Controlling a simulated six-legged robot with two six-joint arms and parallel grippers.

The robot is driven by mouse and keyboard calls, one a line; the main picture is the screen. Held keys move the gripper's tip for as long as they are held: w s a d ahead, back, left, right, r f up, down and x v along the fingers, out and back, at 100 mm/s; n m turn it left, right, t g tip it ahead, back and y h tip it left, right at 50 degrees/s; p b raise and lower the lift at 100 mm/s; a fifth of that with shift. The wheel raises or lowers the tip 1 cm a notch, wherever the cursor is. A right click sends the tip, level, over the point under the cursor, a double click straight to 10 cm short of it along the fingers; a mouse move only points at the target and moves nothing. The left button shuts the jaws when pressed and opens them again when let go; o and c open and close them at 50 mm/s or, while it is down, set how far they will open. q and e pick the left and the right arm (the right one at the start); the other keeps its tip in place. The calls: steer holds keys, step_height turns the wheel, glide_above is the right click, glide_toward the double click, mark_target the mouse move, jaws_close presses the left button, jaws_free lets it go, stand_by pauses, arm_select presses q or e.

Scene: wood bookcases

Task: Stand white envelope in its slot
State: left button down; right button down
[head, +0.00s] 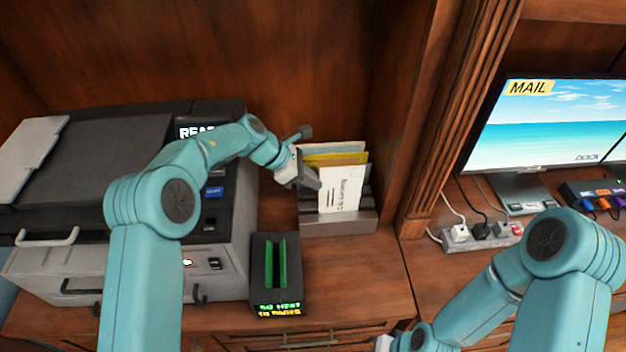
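The white envelope (342,188) stands nearly upright, slightly tilted, at the grey letter sorter (338,226), with its printed face toward me. Its lower edge is just at the top of the sorter's front wall; I cannot tell how deep it sits in the slot. My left gripper (311,179) is at the envelope's left edge and looks shut on it. Behind it, a yellow envelope (337,158) and a pale blue one (333,147) stand in the sorter. My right gripper (384,343) is barely in view at the bottom edge, its fingers not clear.
A large printer (110,160) fills the left. A black box with green strips (275,270) stands in front of the sorter. A wooden divider (432,130) rises to the right, beyond it a power strip (482,236) and a monitor (545,125). Shelf right of the black box is clear.

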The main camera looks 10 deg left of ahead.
arm_select(q)
step_height(320, 180, up, 6)
steer(key=p, duration=0.4)
stand_by(0.7)
steer(key=shift+a, duration=0.1)
stand_by(1.4)
steer(key=shift+f+b, duration=1.7)
steer(key=shift+f, duration=1.05)
steer(key=shift+f+b, duration=0.5)
steer(key=shift+f, duration=0.35)
steer(key=c, duration=1.3)
jaws_free()
